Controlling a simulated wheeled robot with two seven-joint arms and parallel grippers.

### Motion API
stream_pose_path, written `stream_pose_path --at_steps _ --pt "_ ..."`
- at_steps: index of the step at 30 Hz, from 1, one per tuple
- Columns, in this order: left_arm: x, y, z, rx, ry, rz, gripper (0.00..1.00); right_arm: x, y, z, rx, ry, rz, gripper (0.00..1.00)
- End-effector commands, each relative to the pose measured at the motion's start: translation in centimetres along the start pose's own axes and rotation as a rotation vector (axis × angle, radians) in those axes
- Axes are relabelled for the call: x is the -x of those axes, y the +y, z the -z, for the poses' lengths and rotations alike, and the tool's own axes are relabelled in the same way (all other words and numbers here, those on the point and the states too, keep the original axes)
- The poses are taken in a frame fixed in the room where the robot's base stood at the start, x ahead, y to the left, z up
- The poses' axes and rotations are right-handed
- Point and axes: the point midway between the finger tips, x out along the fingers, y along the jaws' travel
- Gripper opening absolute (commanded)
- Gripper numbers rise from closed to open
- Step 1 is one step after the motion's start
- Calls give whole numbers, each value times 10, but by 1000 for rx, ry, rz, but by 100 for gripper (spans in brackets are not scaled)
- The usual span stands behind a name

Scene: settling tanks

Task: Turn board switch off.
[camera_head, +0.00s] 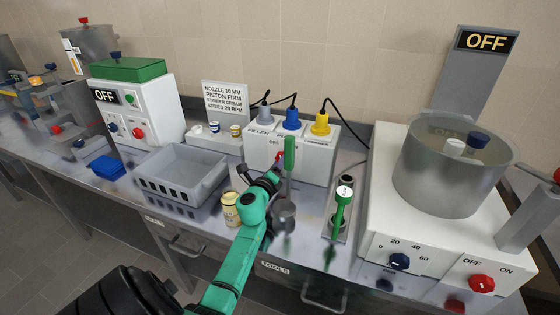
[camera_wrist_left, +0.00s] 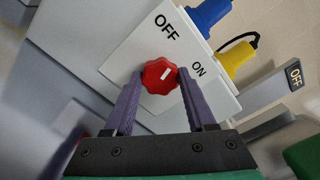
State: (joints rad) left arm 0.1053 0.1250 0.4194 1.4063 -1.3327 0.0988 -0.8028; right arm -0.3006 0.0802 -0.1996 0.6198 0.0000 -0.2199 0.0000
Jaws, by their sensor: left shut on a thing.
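The white board (camera_head: 316,161) stands against the wall with a grey, a blue and a yellow plug on top. Its red switch knob (camera_wrist_left: 160,76) sits between the OFF and ON labels in the left wrist view. The white mark on the knob is tilted; I cannot tell which label it points at. My left gripper (camera_wrist_left: 160,90) has its purple fingers on both sides of the knob, shut on it. In the head view my left gripper (camera_head: 274,171) reaches up to the board's front, and little of the knob shows. My right gripper is not in view.
A green-handled tool (camera_head: 289,158) stands just right of my left gripper, and another (camera_head: 342,205) stands farther right. A yellow jar (camera_head: 230,210) is close to my left arm. A grey crate (camera_head: 180,174) is to the left, a large mixer with a drum (camera_head: 452,170) to the right.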

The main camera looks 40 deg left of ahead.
Motion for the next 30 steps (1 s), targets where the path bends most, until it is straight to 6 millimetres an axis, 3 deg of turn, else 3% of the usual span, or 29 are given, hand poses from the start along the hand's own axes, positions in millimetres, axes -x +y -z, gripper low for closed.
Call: stream_pose_path --at_steps 13,30 --pt "0 1 -1 297 -2 -2 0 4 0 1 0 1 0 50" --pt "0 2 0 366 -3 -2 0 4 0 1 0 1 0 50"
